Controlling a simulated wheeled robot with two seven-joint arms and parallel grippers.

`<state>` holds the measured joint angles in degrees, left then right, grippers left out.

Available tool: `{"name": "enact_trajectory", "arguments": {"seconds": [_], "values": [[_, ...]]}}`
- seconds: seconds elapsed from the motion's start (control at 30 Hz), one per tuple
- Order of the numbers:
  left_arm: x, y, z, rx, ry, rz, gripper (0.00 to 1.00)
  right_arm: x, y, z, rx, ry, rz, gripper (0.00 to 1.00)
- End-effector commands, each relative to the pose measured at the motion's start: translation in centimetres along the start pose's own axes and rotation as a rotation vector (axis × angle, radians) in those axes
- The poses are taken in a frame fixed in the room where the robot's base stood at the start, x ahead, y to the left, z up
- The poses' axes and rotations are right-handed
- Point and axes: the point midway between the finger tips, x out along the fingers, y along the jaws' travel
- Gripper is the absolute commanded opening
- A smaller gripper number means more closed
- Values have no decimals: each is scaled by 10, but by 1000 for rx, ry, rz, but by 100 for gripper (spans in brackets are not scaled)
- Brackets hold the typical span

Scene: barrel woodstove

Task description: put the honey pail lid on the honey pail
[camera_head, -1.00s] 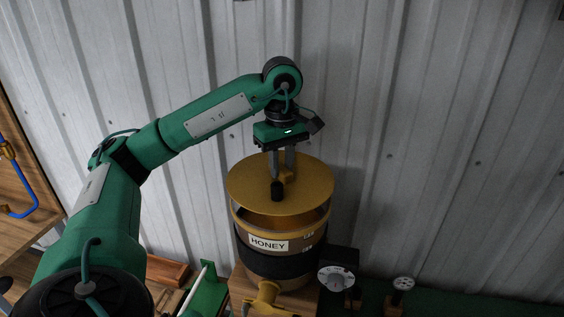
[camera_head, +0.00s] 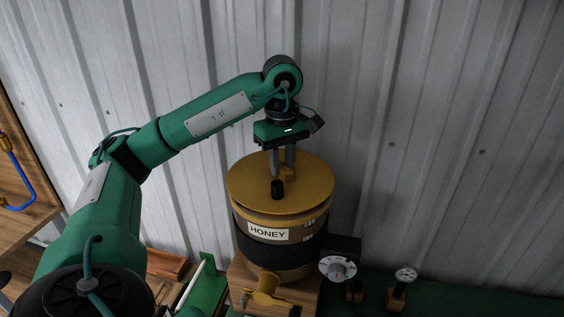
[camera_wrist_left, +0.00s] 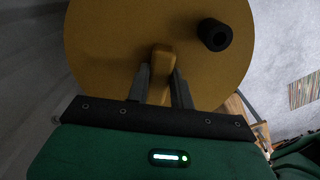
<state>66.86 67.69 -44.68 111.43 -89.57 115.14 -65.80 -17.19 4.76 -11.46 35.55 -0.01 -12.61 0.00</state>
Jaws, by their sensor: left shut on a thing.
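The honey pail (camera_head: 283,258) is a round pail with a HONEY label, a dark band and a yellow tap at its lower front. The honey pail lid (camera_head: 304,189) is a gold disc with a yellow grip and a black knob. It lies over the pail's mouth, with only a thin dark gap showing at the front, and I cannot tell whether it rests on the rim. My left gripper (camera_head: 283,175) is shut on the lid's yellow grip from above. The left wrist view shows both fingers (camera_wrist_left: 160,85) on either side of this grip. My right gripper is not in view.
The pail stands on a wooden block (camera_head: 240,280). A dial box (camera_head: 339,262) and a small gauge (camera_head: 405,274) stand to its right. A corrugated metal wall (camera_head: 430,120) is close behind. A wooden shelf with a blue-handled thing (camera_head: 20,190) is at the far left.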

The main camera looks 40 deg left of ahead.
Motion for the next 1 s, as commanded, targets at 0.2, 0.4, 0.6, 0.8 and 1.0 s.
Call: {"name": "enact_trajectory", "arguments": {"seconds": [0.2, 0.4, 0.6, 0.8, 1.0], "values": [[0, 0, 0, 0, 0, 0, 0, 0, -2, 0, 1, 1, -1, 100], [1, 0, 0, 0, 0, 0, 0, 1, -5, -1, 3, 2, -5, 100], [3, 0, 0, 0, 0, 0, 0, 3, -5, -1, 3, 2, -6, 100], [3, 0, 0, 0, 0, 0, 0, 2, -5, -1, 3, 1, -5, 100], [3, 0, 0, 0, 0, 0, 0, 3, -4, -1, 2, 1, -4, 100]]}}
